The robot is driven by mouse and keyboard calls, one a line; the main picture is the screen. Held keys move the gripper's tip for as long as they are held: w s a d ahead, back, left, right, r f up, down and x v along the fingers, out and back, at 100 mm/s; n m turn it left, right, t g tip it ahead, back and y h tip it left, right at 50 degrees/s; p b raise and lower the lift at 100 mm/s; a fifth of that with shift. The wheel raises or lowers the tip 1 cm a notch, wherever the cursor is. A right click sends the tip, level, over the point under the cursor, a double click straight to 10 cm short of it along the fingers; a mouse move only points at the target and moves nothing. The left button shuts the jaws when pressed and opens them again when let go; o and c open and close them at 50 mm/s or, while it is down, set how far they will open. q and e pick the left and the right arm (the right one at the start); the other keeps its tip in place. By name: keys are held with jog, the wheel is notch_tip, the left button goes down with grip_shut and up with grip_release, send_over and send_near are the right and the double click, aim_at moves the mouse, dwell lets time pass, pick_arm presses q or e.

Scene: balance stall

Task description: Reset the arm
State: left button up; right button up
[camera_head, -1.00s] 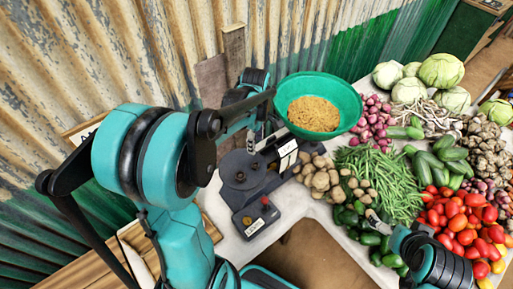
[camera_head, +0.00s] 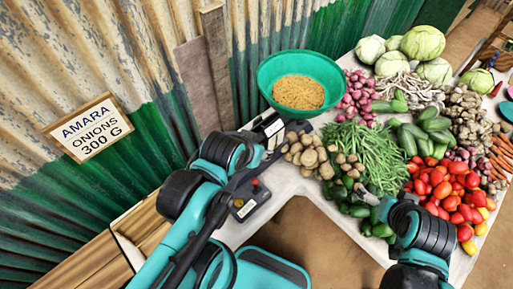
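My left arm reaches in from the lower left over the dark balance scale (camera_head: 258,199); its end (camera_head: 262,152) is beside the scale, and I cannot make out its fingertips. The green bowl (camera_head: 330,69) of yellow-brown grains (camera_head: 299,92) sits at the scale's far side, apart from my arm. My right arm comes in at the lower right; its gripper (camera_head: 368,197) points left over the green peppers, small and partly hidden by its own wrist. I cannot tell whether either gripper is open or shut. Much of the scale is hidden behind my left arm.
A sign (camera_head: 90,128) reading "AMARA ONIONS 300 G" hangs on the corrugated wall at left. Potatoes (camera_head: 306,152), green beans (camera_head: 372,152), red onions (camera_head: 359,95), tomatoes (camera_head: 447,192), cucumbers (camera_head: 428,128) and cabbages (camera_head: 422,42) crowd the table. A bare table strip (camera_head: 290,186) lies at the front.

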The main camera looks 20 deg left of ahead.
notch_tip(320, 180, down, 13)
jog(key=b, duration=1.3)
jog(key=shift+f, duration=0.15)
dwell(1.6)
